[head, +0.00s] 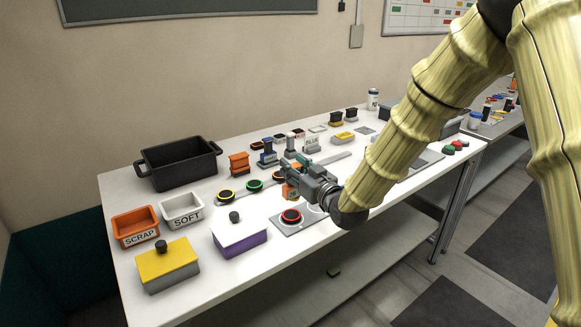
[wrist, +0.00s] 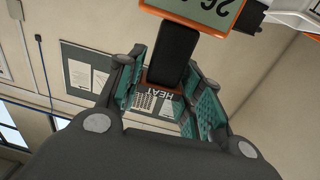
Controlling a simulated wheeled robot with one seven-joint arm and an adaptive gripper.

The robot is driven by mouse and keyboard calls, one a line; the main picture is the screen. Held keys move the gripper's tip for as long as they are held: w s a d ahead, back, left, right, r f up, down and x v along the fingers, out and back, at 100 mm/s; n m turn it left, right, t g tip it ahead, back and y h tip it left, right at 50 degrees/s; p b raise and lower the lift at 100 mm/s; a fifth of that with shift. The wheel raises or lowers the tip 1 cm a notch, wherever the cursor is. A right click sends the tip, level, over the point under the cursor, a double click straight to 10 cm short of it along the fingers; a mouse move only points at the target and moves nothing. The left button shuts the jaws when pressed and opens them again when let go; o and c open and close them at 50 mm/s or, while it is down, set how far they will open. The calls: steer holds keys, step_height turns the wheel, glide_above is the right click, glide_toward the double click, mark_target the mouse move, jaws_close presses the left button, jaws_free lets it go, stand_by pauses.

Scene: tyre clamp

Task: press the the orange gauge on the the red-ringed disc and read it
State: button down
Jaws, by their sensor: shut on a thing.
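My gripper (head: 300,168) is shut on the black handle (wrist: 174,52) of the orange gauge (head: 290,190). In the wrist view the teal finger pads stand either side of the handle, and the gauge's orange-framed pale green display (wrist: 205,8) is cut off by the top edge. Its digits are upside down and only partly seen. An orange part lettered HEAT (wrist: 172,91) shows at the handle's other end. The red-ringed disc (head: 291,216) lies on a grey plate, in front of the gauge in the head view. The gauge appears off the disc.
Yellow-ringed (head: 227,196) and green-ringed (head: 254,186) discs lie left of the gauge. A purple box (head: 240,239), a yellow-topped box (head: 168,263), SCRAP (head: 136,226) and SOFT (head: 182,210) bins stand at the left. A black crate (head: 180,166) stands behind. Several small items fill the back.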

mark_target(295, 188)
steer(key=shift+w+a+r+y, duration=0.2)
steer(key=shift+a+y, duration=0.05)
steer(key=shift+y, duration=0.15)
steer(key=shift+s+a+r+n+g, duration=0.15)
steer(key=shift+r+n+g, duration=0.15)
steer(key=shift+f+b, duration=1.6)
steer(key=shift+f, duration=1.5)
steer(key=shift+f+b, duration=0.35)
steer(key=shift+f, duration=0.15)
steer(key=shift+r, duration=0.15)
steer(key=shift+r+p, duration=1.8)
steer(key=shift+r, duration=1.65)
steer(key=shift+f, duration=0.1)
